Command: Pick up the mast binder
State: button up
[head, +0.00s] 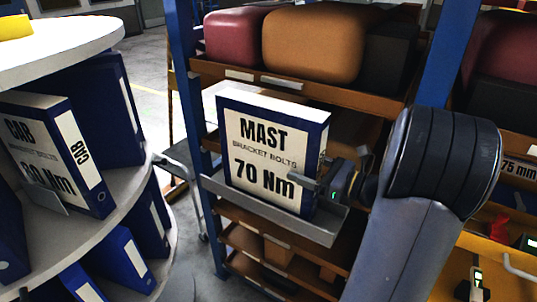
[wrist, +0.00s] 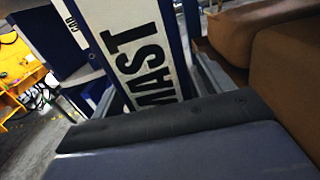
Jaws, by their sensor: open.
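The mast binder (head: 262,150) is blue with a white front label reading "MAST bracket bolts 70 Nm". It stands upright on a grey ledge (head: 322,232) in the middle of the head view. My gripper (head: 334,174) is open at the binder's right edge, with one finger in front of the label. In the wrist view the white spine label of the mast binder (wrist: 138,55) shows between the two grey fingers. The lower end of the spine is hidden behind the dark padded edge of my gripper. I cannot tell whether the fingers touch the binder.
A round white carousel at left holds a cab binder (head: 45,150) and several other blue binders. A blue-posted rack (head: 185,90) stands behind, bearing red and orange castings (head: 310,42). A gap of open floor (head: 145,75) lies between carousel and rack.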

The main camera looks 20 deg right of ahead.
jog(key=shift+w+a, duration=0.35)
jog(key=shift+w, duration=0.15)
jog(key=shift+c, duration=0.3)
jog(key=c, duration=1.5)
jog(key=shift+r, duration=0.1)
jog(key=shift+c, duration=0.3)
